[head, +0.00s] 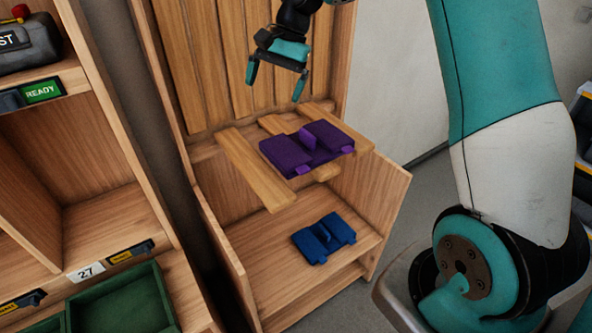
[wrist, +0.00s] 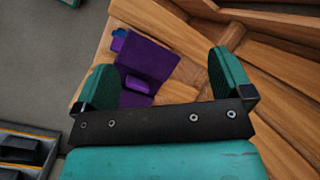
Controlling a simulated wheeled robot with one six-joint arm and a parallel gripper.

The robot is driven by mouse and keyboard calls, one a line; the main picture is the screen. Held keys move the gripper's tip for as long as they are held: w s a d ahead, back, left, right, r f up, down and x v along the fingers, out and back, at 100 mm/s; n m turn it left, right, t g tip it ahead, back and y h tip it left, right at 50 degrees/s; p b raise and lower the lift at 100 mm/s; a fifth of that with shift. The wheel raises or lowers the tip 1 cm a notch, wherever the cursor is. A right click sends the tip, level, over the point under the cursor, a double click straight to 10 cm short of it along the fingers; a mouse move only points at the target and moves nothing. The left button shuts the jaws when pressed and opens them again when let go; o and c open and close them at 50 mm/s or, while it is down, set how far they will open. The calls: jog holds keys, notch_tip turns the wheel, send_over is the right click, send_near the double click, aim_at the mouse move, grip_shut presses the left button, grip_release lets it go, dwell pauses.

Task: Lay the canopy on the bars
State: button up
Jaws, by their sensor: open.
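A purple piece (head: 285,153) with a raised fin in its middle, which I take to be the canopy, lies across wooden bars (head: 250,168) above the lower floor of the wooden unit. It sits toward the right of the bars and looks roughly level. My gripper (head: 275,82) is open and empty, above and behind the purple piece, apart from it. In the wrist view the purple piece (wrist: 150,58) shows beyond and between the open fingers, with part of it hidden by the gripper.
A blue piece (head: 323,238) of similar form lies on the floor of the unit below the bars. A shelf rack (head: 110,130) with a green bin (head: 125,303) stands at left. The unit's side walls (head: 378,200) flank the bars. Air around my gripper is clear.

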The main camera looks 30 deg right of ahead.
jog(key=s+a+r+n, duration=0.2)
jog(key=s+a+n, duration=0.35)
jog(key=s, duration=0.35)
jog(key=s+a+r+n, duration=0.3)
jog(key=s+a+n, duration=0.1)
jog(key=s+a, duration=0.35)
jog(key=s+f+n, duration=0.2)
jog(key=s+n, duration=0.4)
jog(key=s, duration=0.7)
jog(key=shift+s+a+f, duration=0.25)
jog(key=shift+s+a, duration=0.1)
jog(key=shift+a, duration=0.1)
jog(key=shift+n, duration=0.25)
